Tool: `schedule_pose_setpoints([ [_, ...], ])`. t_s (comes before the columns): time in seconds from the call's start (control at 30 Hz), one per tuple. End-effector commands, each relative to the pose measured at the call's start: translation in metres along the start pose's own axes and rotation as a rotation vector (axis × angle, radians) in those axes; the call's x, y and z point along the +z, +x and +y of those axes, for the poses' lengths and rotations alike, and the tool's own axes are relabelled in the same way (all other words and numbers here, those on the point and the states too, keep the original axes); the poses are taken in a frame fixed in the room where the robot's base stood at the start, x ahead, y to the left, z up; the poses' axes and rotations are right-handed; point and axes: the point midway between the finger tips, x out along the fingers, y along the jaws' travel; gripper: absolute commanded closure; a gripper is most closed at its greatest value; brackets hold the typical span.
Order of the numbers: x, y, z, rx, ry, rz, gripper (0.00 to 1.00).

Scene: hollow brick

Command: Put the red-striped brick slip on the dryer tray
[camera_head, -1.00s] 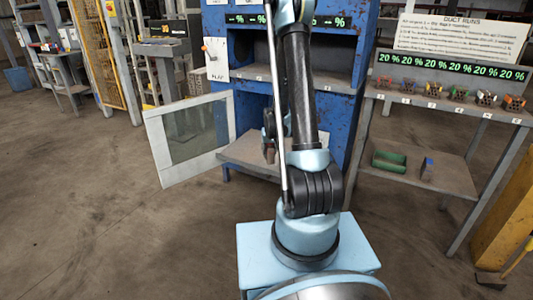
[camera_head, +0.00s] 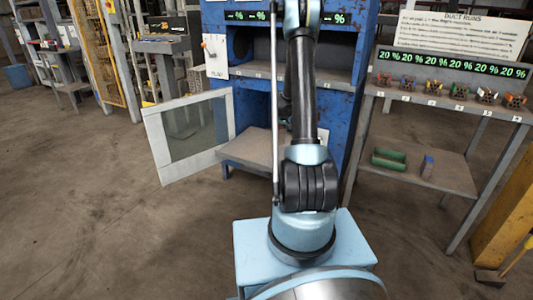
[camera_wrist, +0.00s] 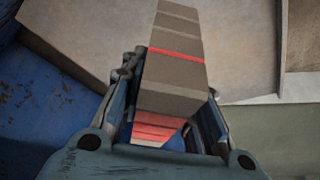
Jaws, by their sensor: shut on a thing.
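A grey-brown brick slip with a red stripe (camera_wrist: 176,54) stands between the fingers of my gripper (camera_wrist: 172,112) in the wrist view. My gripper is shut on it, and the slip's far part sticks out beyond the fingers. More red shows low between the fingers, partly covered. The dryer tray seems to be the tan-grey plate (camera_head: 250,150) at the mouth of the blue dryer (camera_head: 362,75) in the head view. A tan surface (camera_wrist: 240,40) lies beyond the slip in the wrist view, probably this tray; I cannot tell whether they touch. My arm hides the gripper in the head view.
The dryer's glazed door (camera_head: 190,137) stands open at left. At right, a rack (camera_head: 450,172) carries small pieces on top, with green cylinders (camera_head: 388,158) and a small blue-and-brown block (camera_head: 427,167) below. Open floor lies at lower left.

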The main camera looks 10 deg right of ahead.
Motion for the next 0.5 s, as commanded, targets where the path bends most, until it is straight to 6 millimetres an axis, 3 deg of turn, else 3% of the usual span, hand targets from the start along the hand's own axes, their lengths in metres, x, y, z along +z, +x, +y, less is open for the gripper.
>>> schedule_pose_setpoints([
  [0.3, 0.015, 0.040, 0.001, -0.001, -0.004, 0.000, 0.95],
  [0.5, 0.020, 0.052, 0.001, -0.001, -0.003, 0.000, 0.95],
])
